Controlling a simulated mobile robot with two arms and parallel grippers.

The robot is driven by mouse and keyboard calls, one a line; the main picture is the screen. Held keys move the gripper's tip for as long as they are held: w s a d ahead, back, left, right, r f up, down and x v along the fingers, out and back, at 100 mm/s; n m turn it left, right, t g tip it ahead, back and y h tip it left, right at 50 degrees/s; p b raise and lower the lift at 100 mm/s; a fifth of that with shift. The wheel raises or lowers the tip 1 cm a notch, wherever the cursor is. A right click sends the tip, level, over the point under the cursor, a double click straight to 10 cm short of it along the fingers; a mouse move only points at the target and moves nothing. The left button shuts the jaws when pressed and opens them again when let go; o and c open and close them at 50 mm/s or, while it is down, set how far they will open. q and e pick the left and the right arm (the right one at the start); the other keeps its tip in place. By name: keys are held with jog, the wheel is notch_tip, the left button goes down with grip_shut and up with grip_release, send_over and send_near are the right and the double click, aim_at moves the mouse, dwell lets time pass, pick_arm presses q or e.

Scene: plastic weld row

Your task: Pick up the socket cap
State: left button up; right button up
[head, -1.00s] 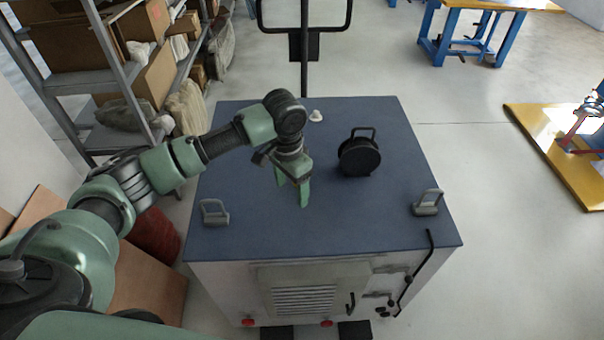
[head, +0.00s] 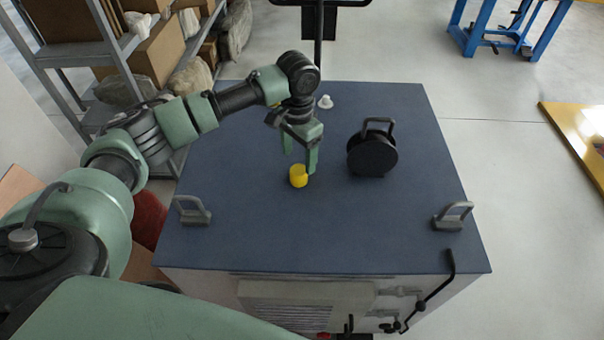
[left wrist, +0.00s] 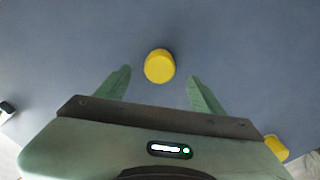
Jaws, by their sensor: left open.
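A short yellow cylinder, which looks like the socket cap (head: 298,176), stands on the blue-grey top of a cabinet (head: 350,225). My left gripper (head: 300,160) is open and empty, pointing down at the cap's far side. In the left wrist view the yellow cap (left wrist: 159,66) shows between the two green fingertips, near their ends, with a gap on both sides. Whether the fingers are down at its height I cannot tell. A second yellow piece (left wrist: 276,148) shows at the lower right of that view, partly hidden by the gripper body. My right gripper is not in view.
A black round reel with a handle (head: 371,153) stands just right of the gripper. A small white fitting (head: 325,102) sits near the back edge. Grey handles (head: 192,210) (head: 453,216) stand at the front corners. The cabinet top in front of the cap is clear.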

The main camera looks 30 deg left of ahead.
aim_at(299, 170)
pick_arm(q)
jog(key=shift+f, duration=0.5)
jog(key=shift+s+f+p, duration=0.15)
jog(key=shift+f+p, duration=0.15)
jog(key=shift+f, duration=0.05)
notch_tip(299, 170, down, 4)
jog(key=shift+f+p, duration=0.25)
jog(key=shift+p, duration=0.55)
jog(key=shift+f, duration=0.35)
jog(key=shift+r, duration=0.1)
jog(key=shift+c, duration=0.9)
jog(key=c, duration=1.3)
jog(key=shift+o, duration=0.2)
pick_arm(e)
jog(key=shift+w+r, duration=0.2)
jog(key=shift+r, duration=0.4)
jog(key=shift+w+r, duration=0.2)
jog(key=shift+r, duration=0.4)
